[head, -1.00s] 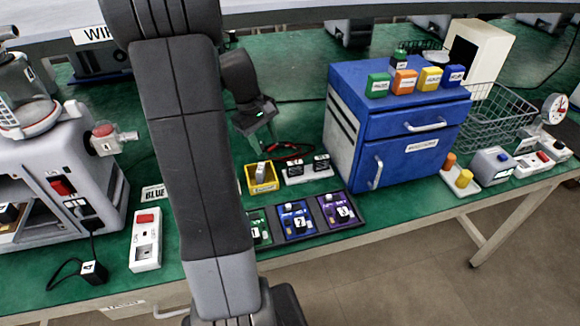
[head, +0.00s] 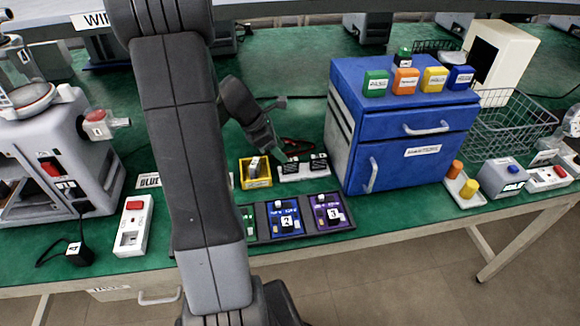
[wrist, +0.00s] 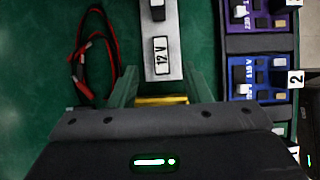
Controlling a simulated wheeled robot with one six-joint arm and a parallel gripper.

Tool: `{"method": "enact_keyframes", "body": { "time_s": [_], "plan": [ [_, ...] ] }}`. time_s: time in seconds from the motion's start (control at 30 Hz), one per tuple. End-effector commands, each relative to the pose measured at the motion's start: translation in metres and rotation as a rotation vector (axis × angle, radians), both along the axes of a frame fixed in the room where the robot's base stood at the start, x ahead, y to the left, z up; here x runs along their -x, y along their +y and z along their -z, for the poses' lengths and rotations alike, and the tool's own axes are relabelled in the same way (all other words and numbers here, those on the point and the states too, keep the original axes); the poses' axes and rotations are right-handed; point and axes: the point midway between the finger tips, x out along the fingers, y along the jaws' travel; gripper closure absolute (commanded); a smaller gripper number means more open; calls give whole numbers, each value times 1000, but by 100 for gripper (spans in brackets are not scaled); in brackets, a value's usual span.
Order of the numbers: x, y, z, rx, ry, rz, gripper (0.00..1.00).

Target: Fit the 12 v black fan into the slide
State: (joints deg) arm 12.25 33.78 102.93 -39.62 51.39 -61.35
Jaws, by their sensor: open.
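The 12 V black fan (wrist: 160,53) shows its white label between my fingertips in the wrist view. It seems to be the left black block (head: 290,168) on a white strip (head: 304,176) in the head view, beside a second black block (head: 318,162). My gripper (wrist: 160,88) is open, its green fingers on either side of the strip's near end. In the head view my gripper (head: 284,154) is just behind the strip. Contact is not clear. I cannot tell which part is the slide.
A yellow bin (head: 247,182) with a grey piece stands left of the strip. In front is a dark rack (head: 262,220) of numbered modules. A blue cabinet (head: 395,120) stands close on the right. Red and black leads (wrist: 84,55) lie behind the strip.

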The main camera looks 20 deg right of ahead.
Motion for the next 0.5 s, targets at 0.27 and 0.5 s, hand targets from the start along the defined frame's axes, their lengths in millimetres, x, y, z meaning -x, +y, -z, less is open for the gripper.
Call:
{"method": "enact_keyframes", "body": {
  "time_s": [0.27, 0.5],
  "plan": [
    [5, -13, 21, -2, 4, 2, 56],
    [9, -30, 48, -1, 1, 2, 56]
  ]
}}
